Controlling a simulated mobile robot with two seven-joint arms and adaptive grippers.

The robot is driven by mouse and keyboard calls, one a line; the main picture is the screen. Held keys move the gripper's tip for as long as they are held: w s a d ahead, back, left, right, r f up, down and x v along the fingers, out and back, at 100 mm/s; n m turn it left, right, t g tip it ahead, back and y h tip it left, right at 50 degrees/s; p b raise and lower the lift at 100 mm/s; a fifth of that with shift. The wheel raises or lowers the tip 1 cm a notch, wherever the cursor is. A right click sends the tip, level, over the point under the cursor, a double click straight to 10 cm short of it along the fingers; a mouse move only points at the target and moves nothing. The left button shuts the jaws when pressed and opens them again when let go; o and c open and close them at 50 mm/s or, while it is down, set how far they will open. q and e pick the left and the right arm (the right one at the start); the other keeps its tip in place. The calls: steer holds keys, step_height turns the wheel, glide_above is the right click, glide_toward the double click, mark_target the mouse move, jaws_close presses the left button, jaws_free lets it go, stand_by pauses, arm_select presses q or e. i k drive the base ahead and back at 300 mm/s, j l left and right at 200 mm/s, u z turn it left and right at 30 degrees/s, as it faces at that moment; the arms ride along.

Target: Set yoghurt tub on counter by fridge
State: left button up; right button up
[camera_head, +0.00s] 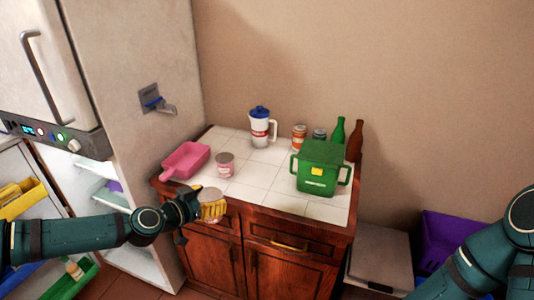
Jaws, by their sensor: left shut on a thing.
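My left gripper (191,208) is shut on a yellow round tub with a pale grey lid (212,208), likely the yoghurt tub. It holds the tub upright in front of the counter's front left edge; part of the tub is hidden by the fingers. The counter (263,174) has a white tiled top and dark wood doors. The fridge (137,65) stands to its left, with its lower compartment open and pale shelves showing. My right arm shows at the right edge, but its gripper is out of view.
Tiles at the middle front are clear. A purple crate (447,238) stands right.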

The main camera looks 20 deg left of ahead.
mark_target(261, 186)
steer(key=i+l, duration=0.2)
steer(key=i, duration=0.2)
steer(key=i+l, duration=0.2)
steer(key=i, duration=0.25)
